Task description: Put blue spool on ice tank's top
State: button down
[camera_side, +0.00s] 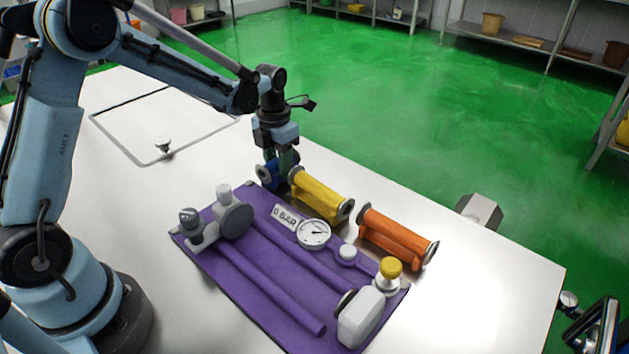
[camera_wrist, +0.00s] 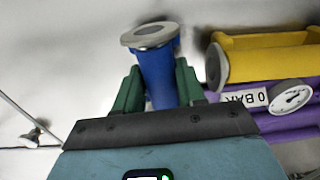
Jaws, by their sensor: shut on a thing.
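The blue spool (camera_wrist: 158,72) is between the two green fingers of my gripper (camera_wrist: 158,88) in the wrist view, with its grey end flange past the fingertips. In the side view the blue spool (camera_side: 265,173) is low at the table, left of the yellow spool and behind the purple mat. My gripper (camera_side: 284,158) points down and is shut on it. I cannot tell whether the spool touches the table. No thing in view is clearly marked as the ice tank.
The yellow spool (camera_side: 318,193) lies close to the right of my gripper, with the orange spool (camera_side: 395,237) beyond it. The purple mat (camera_side: 250,290) holds tubes, a gauge (camera_side: 313,233) and a white container (camera_side: 360,318). The outlined area (camera_side: 125,130) at the left is mostly clear.

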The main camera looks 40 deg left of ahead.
aim_at(277, 159)
jog(key=c, duration=0.7)
grip_release()
jog(key=shift+f, duration=0.1)
jog(key=shift+o, duration=0.2)
notch_tip(277, 159, up, 12)
jog(key=s+d+m+t, duration=0.2)
jog(key=s+m, duration=0.3)
jog(key=m, duration=0.7)
jog(key=s+d+m+t, duration=0.1)
jog(key=s+m, duration=0.4)
jog(key=m, duration=0.7)
jog(key=s+d+m+t, duration=0.2)
jog(key=s+m+t, duration=0.2)
jog(key=m, duration=0.8)
jog(key=shift+s+d, duration=0.3)
jog(key=shift+s, duration=0.25)
